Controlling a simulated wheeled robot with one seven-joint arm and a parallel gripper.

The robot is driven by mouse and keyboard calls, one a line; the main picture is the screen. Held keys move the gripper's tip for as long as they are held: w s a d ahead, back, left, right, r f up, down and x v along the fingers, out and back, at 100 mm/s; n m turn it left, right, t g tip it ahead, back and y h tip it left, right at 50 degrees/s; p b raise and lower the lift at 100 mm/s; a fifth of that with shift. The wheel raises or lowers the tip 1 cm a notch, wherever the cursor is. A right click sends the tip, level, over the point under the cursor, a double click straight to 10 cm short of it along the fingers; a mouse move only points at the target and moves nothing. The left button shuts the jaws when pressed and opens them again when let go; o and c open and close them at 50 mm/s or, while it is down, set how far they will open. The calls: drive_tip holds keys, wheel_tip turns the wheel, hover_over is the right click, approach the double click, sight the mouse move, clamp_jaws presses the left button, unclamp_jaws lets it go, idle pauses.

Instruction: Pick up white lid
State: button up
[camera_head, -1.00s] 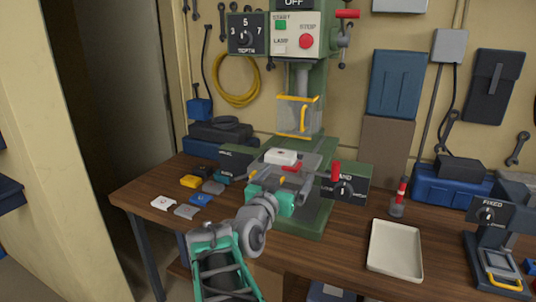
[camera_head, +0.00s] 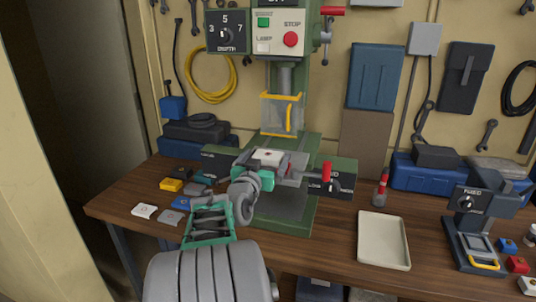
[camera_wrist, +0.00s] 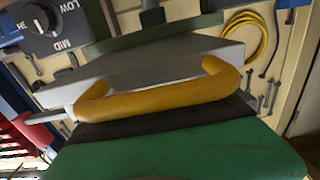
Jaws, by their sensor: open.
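A flat white lid (camera_head: 144,211) with a small mark lies on the left front of the wooden bench, apart from my gripper. A white part with a red spot (camera_head: 268,156) sits at the drill press, by the vise; I cannot tell whether it is a box or has a lid on it. My gripper (camera_head: 276,168) is open right at that part and partly hides its lower edge. Contact cannot be told. The wrist view shows a yellow handle-like bar (camera_wrist: 160,103) and a grey plate very close; no white lid is clear there.
A green drill press (camera_head: 300,140) with a yellow-edged guard (camera_head: 283,115) stands above my gripper. Yellow, blue and grey parts lie near the white lid. A cream tray (camera_head: 383,241) is at right, and a fixture (camera_head: 478,235) beyond it.

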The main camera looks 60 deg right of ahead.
drive_tip(key=d, duration=0.2)
drive_tip(key=shift+w+d, duration=0.15)
drive_tip(key=shift+d, duration=0.25)
drive_tip(key=shift+c, duration=0.2)
drive_tip(key=c, duration=1.3)
